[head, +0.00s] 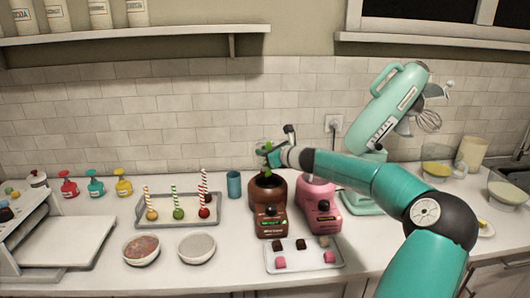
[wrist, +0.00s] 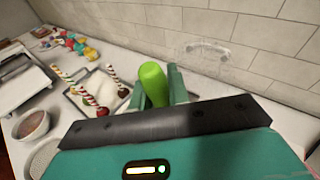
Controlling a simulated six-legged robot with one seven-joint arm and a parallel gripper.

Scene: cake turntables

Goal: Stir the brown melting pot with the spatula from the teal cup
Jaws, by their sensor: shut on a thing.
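The brown melting pot (head: 268,211) stands on the counter at the middle of the head view. My gripper (head: 270,153) is above it, shut on a bright green spatula (wrist: 153,82), whose handle shows between the teal fingers (wrist: 162,90) in the wrist view. In the head view, a bit of green shows between my gripper and the pot's opening. The spatula's lower end seems to be at or inside the pot, but how deep I cannot tell. The teal cup (head: 234,184) stands left of the pot and looks empty. The wrist view does not show the pot.
A pink melting pot (head: 319,211) stands close on the right. A tray of sweets (head: 303,266) lies in front, and a tray with striped-stick apples (head: 157,221) is left. Two bowls (head: 141,250) (head: 197,248) sit front left. A teal stand mixer (head: 372,170) is behind my arm.

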